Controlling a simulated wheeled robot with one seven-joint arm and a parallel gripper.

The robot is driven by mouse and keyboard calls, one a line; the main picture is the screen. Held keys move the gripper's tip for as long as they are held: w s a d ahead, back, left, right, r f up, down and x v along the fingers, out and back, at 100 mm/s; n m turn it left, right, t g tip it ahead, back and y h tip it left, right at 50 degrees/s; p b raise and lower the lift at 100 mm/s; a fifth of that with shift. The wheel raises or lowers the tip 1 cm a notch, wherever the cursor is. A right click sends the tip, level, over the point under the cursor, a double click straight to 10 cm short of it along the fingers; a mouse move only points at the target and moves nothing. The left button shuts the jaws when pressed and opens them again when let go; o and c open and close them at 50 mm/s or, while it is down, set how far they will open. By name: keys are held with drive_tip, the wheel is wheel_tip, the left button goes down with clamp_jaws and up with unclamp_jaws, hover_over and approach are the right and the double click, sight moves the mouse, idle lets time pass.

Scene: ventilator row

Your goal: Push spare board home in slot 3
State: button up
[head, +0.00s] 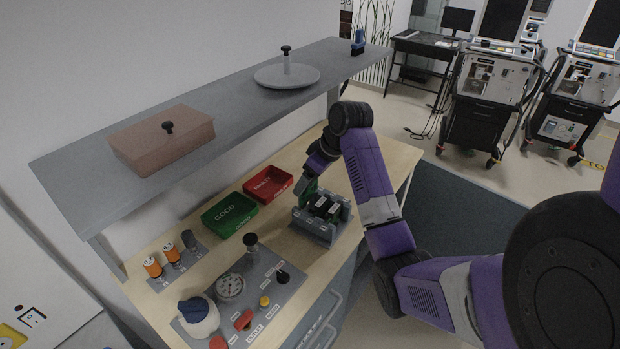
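A grey slotted rack (317,230) stands on the wooden bench, with dark and green boards (322,207) upright in it. My purple arm reaches in from the right, and my gripper (303,186) points down at the rack's back left end. A green board (309,188) shows right at the fingers. It is too small and too covered to tell whether the fingers hold it or only touch it, or how deep it sits. The slot numbers cannot be read.
A green GOOD tray (206,219) and a red tray (287,176) lie left of and behind the rack. A grey shelf (230,95) hangs above the bench. A control panel with knobs (266,263) is at the front left. Ventilator carts (490,80) stand far off.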

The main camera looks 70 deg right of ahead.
sight(310, 188)
drive_tip(key=shift+f, duration=0.25)
drive_tip(key=shift+f, duration=0.35)
drive_tip(key=shift+f+b, duration=1.05)
drive_tip(key=shift+f, duration=1.4)
idle(1.8)
drive_tip(key=o, duration=1.5)
drive_tip(key=shift+o, duration=0.5)
drive_tip(key=shift+a+f, duration=0.1)
drive_tip(key=shift+a, duration=0.1)
wheel_tip(310, 188, up, 3)
drive_tip(key=p, duration=0.2)
drive_tip(key=shift+f+p, duration=0.1)
drive_tip(key=shift+p, duration=0.25)
drive_tip(key=shift+d+r, duration=0.2)
drive_tip(key=shift+r, duration=2.1)
